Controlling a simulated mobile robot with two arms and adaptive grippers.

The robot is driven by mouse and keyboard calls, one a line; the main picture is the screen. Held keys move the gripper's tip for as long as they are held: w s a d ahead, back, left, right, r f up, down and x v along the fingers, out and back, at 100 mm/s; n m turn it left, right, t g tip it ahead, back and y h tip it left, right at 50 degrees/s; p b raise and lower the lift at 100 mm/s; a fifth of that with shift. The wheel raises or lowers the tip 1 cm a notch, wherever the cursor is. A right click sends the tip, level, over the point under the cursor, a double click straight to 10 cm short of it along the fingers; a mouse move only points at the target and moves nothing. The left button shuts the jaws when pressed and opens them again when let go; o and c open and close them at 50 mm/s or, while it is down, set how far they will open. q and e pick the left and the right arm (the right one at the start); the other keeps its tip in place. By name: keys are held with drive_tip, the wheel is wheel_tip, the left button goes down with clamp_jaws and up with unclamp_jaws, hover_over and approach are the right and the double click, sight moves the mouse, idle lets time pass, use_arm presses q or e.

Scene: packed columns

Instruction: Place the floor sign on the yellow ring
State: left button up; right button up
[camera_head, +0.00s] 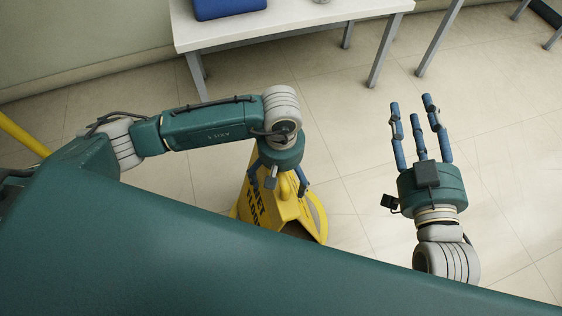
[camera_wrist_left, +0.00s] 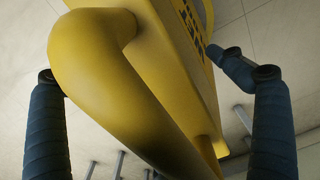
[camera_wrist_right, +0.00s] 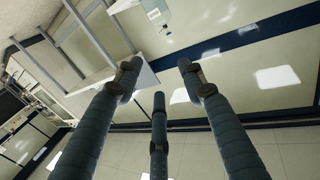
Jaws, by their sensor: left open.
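The yellow floor sign (camera_head: 262,208), with dark lettering, is below my left gripper (camera_head: 287,184) in the head view. My left gripper is open, with its fingers spread on either side of the sign's top. The sign's rounded yellow top (camera_wrist_left: 110,75) fills the middle of the left wrist view between the fingers. Part of the yellow ring (camera_head: 320,217) shows as an arc on the floor right of the sign; the rest is hidden. I cannot tell whether the sign touches the ring. My right gripper (camera_head: 413,108) is open and empty, fingers extended, well right of the sign.
A white table (camera_head: 290,22) with grey legs stands at the back, carrying a blue case (camera_head: 229,8). Another grey leg (camera_head: 438,40) stands further right. The tiled floor right of the sign is clear. A yellow bar (camera_head: 22,133) shows at the left edge.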

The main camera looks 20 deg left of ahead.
use_arm(q)
wheel_tip(320, 180, up, 6)
drive_tip(key=shift+f+p, duration=0.1)
drive_tip(key=shift+p, duration=0.65)
wheel_tip(320, 180, up, 5)
drive_tip(key=shift+r+p, duration=0.2)
drive_tip(key=shift+p, duration=0.35)
use_arm(e)
drive_tip(key=s+d+f+g+h, duration=0.1)
drive_tip(key=s+f+g, duration=0.2)
drive_tip(key=f, duration=0.4)
drive_tip(key=s+d+f+g+h, duration=0.1)
drive_tip(key=s+d+f+g, duration=0.1)
drive_tip(key=f, duration=0.5)
drive_tip(key=s+g, duration=0.1)
drive_tip(key=g, duration=0.1)
drive_tip(key=shift+s+d+g, duration=0.25)
drive_tip(key=shift+s+g, duration=0.05)
drive_tip(key=shift+s, duration=0.05)
